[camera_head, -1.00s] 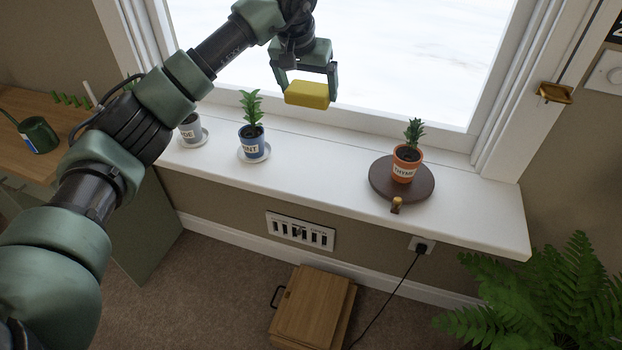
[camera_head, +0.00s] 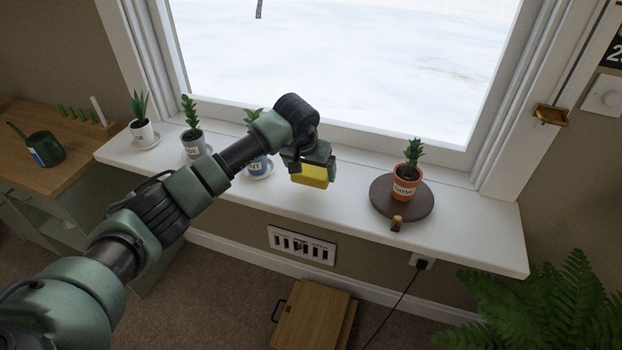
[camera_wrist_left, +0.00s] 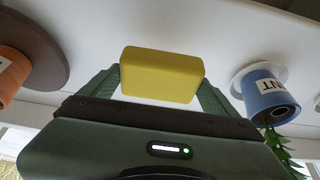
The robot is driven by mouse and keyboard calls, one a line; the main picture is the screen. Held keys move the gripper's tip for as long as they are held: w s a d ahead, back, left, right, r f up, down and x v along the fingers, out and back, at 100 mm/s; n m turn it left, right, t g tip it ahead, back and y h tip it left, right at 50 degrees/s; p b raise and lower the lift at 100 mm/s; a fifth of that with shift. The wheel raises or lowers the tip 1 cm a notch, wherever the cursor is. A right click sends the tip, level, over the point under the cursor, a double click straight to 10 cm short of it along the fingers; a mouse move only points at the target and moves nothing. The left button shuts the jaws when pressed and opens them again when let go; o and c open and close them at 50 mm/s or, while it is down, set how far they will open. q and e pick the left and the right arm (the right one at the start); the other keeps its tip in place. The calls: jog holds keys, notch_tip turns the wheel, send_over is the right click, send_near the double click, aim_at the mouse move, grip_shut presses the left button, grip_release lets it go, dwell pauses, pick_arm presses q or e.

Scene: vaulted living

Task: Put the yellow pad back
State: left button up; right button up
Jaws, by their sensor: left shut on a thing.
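The yellow pad (camera_head: 311,176) is a block held between the fingers of my left gripper (camera_head: 310,170), in front of the window over the white windowsill (camera_head: 345,212). The left wrist view shows the yellow pad (camera_wrist_left: 162,75) gripped from both sides by the fingers of my left gripper (camera_wrist_left: 162,85), with the sill's white surface beyond it. I cannot tell whether the pad touches the sill. My right gripper is not in view.
A blue pot (camera_head: 258,165) stands close left of the gripper, partly hidden by my arm. An orange thyme pot (camera_head: 405,187) stands on a dark round board (camera_head: 382,196) to the right. More pots stand at the left. Sill between pad and board is bare.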

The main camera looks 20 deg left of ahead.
aim_at(311, 179)
pick_arm(q)
notch_tip(311, 179, down, 4)
jog(key=shift+r, duration=0.15)
jog(key=shift+f, duration=0.2)
jog(key=o, duration=1.1)
jog(key=shift+c, duration=0.2)
jog(key=shift+r, duration=0.1)
jog(key=shift+r, duration=0.25)
jog(key=b+v, duration=0.1)
jog(key=v, duration=1)
jog(key=shift+s+r+b, duration=0.2)
jog(key=shift+r+b, duration=0.1)
jog(key=shift+r, duration=0.05)
